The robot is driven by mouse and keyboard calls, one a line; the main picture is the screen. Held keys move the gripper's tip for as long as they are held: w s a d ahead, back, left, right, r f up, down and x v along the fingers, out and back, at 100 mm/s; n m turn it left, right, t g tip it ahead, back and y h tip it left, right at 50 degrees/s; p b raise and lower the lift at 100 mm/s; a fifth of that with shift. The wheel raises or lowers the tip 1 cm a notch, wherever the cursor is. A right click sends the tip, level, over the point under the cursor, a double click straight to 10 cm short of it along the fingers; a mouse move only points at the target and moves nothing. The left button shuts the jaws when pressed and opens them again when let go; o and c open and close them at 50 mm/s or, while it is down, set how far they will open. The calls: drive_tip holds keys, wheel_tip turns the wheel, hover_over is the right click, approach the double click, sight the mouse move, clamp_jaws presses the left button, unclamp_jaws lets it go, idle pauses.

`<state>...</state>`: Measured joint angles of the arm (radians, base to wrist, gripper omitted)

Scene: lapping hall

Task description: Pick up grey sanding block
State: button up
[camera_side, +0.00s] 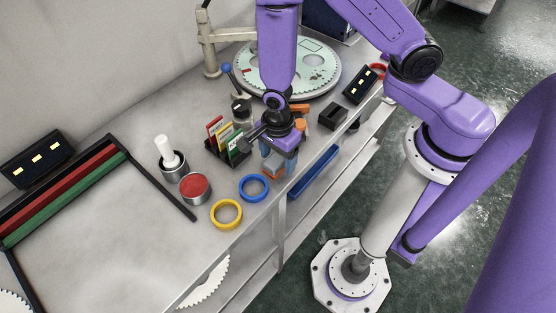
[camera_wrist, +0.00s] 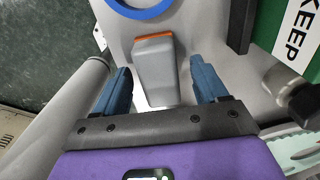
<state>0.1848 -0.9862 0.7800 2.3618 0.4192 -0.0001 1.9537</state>
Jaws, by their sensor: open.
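The grey sanding block (camera_wrist: 155,70) has an orange edge at its far end. In the wrist view it lies between and a little beyond the two blue fingers, with gaps on both sides. In the side view only a bit of its orange (camera_side: 272,174) shows below my gripper, near the table's front edge. My gripper (camera_wrist: 160,68) is open and empty, pointing down over the block. In the side view my gripper (camera_side: 274,161) partly hides the block.
A card rack (camera_side: 229,148) stands close left of my gripper. Blue (camera_side: 253,187) and yellow (camera_side: 226,214) rings lie to the left, with a red-topped tin (camera_side: 195,188). A dark box (camera_side: 332,116) stands right, and a round lapping plate (camera_side: 320,75) sits behind.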

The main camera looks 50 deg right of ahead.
drive_tip(key=shift+f, duration=0.3)
drive_tip(key=c, duration=1.1)
drive_tip(key=shift+c, duration=0.2)
drive_tip(key=shift+r, duration=0.2)
